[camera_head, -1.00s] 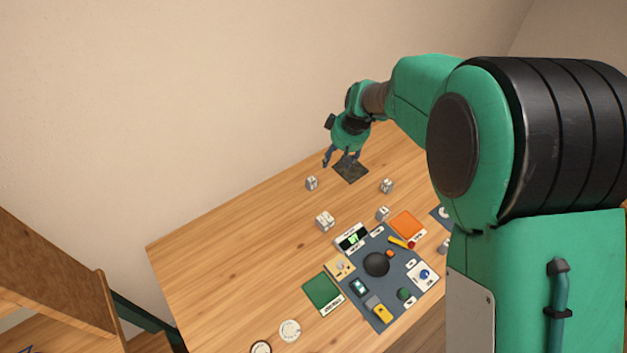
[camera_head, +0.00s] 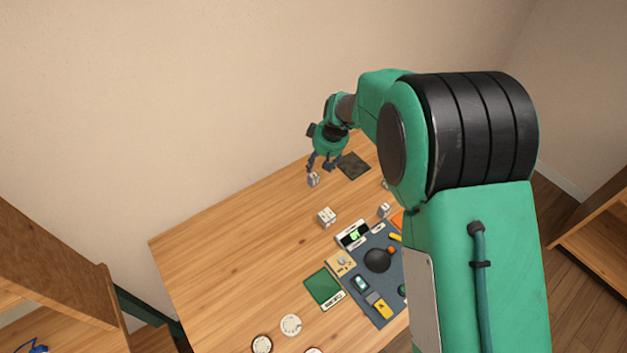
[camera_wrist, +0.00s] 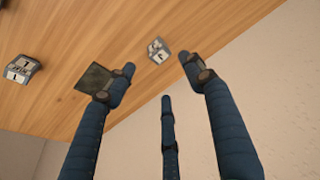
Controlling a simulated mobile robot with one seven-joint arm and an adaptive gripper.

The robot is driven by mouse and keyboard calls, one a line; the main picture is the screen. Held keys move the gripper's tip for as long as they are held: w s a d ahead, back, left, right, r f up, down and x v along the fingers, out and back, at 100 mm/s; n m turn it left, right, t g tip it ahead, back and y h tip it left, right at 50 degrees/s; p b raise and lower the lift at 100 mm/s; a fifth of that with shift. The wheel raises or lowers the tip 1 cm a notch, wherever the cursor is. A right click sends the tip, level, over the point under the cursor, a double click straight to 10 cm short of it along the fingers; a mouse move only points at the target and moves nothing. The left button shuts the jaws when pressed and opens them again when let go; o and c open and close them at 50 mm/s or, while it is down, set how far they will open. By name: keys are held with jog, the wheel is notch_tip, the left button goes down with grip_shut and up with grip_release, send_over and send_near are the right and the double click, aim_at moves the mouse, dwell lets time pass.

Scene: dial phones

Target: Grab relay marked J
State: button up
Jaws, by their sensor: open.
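Several small pale cube-like relays stand on the wooden table. One relay (camera_head: 313,179) is near the back edge, just below my gripper (camera_head: 324,163). A relay (camera_wrist: 158,50) also shows in the wrist view between and beyond my gripper's spread fingertips (camera_wrist: 157,63); its dark mark is too small to read surely. Another relay (camera_wrist: 21,68) lies at the left of the wrist view, with marks that I cannot read surely. A larger-looking relay (camera_head: 326,217) and another relay (camera_head: 384,210) stand nearer the panel. My gripper is open and empty. I cannot tell which relay bears J.
A dark square plate (camera_head: 354,165) lies right of my gripper. A dark grey panel (camera_head: 350,303) with coloured parts, a green card (camera_head: 322,288) and a round white dial (camera_head: 291,325) are toward the front. The table's left part is clear. A wall stands behind the table.

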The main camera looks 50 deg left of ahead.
send_over(314, 176)
jog(key=d, duration=0.1)
jog(key=shift+d+f+b, duration=0.2)
jog(key=shift+f+b, duration=0.1)
jog(key=shift+f, duration=2.7)
jog(key=shift+b+x, duration=0.4)
jog(key=shift+x, duration=2.2)
grip_shut()
